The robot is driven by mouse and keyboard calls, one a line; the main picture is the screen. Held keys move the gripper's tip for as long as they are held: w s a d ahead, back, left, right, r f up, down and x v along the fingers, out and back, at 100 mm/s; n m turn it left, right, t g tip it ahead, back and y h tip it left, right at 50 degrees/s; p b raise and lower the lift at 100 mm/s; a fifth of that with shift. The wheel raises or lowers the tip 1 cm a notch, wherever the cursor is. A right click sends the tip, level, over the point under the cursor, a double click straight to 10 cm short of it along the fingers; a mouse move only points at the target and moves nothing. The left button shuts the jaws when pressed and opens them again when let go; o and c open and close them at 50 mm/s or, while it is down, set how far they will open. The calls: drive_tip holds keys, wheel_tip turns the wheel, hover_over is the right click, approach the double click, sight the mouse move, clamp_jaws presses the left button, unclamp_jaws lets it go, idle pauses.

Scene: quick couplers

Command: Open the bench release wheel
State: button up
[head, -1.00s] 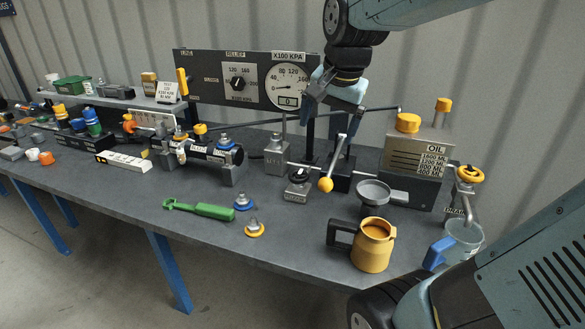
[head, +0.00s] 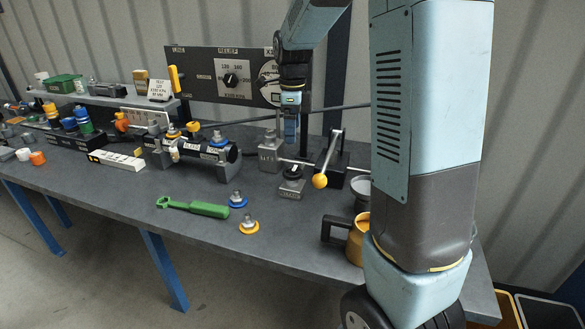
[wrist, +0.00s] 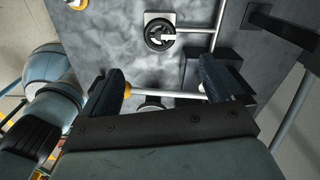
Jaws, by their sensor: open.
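The release wheel (head: 294,172) is a small black round knob on a grey block (head: 291,188) on the bench; the block's label is too small to read for sure. In the wrist view the wheel (wrist: 160,36) shows whole at the top centre, beyond the fingers and not between them. My gripper (head: 291,140) hangs pointing down above the bench, just above the wheel in the head view. In the wrist view my gripper (wrist: 162,82) has its two dark fingers wide apart, with nothing held between them. No contact with the wheel shows.
A lever with a yellow ball (head: 320,181) stands just right of the wheel. A grey fitting (head: 270,152) stands behind left, joined to a thin pipe. A yellow jug (head: 356,240) is partly hidden by my arm. A green tool (head: 195,207) lies on clear bench at front left.

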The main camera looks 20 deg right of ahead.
sight(293, 170)
wheel_tip(293, 170, down, 14)
drive_tip(key=shift+r, duration=0.15)
idle(0.4)
drive_tip(key=c, duration=1)
